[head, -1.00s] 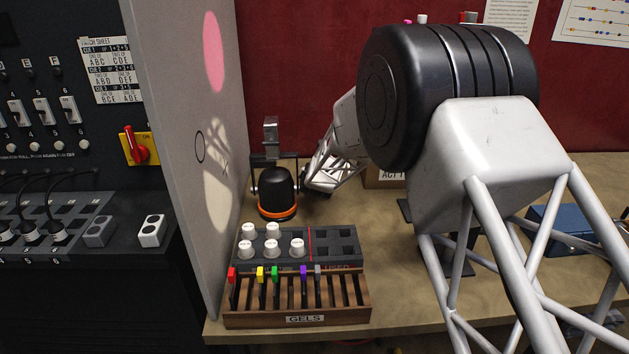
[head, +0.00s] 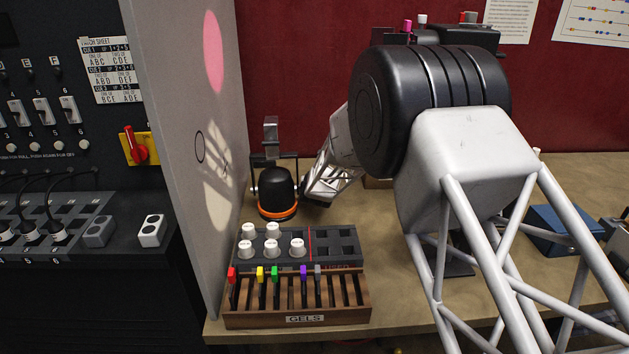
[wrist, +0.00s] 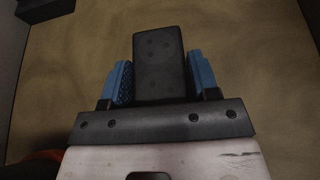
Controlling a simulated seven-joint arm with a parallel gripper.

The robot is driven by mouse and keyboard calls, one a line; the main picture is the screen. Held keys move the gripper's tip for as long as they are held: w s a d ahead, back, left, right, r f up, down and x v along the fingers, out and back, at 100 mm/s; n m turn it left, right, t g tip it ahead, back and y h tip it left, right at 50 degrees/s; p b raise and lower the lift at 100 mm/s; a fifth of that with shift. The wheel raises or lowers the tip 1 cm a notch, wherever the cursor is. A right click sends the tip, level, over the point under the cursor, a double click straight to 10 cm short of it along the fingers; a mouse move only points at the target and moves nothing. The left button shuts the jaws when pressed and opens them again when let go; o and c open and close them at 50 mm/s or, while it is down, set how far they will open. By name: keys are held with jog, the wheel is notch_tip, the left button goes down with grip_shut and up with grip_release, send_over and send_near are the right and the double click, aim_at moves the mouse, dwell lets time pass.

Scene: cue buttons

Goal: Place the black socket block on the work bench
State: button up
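The black socket block (wrist: 158,52) stands between the two blue finger pads of my gripper (wrist: 160,75) in the wrist view. The pads appear to touch its sides, so my gripper looks shut on it. Round sockets show faintly on its face. The work bench (wrist: 245,60) fills the background there; I cannot tell whether the block touches it. In the head view, the bench (head: 390,290) runs along the dark red wall. My gripper and the block do not show there, hidden behind the arm and lamp.
A black lamp with an orange ring (head: 277,195) stands beside the grey partition (head: 185,180). In front are a knob tray (head: 335,262) and a wooden gel rack (head: 345,312). A blue box (head: 555,230) lies at right. Bare bench shows right of the rack.

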jog(key=o, duration=0.3)
jog(key=shift+r, duration=0.2)
jog(key=shift+v, duration=6)
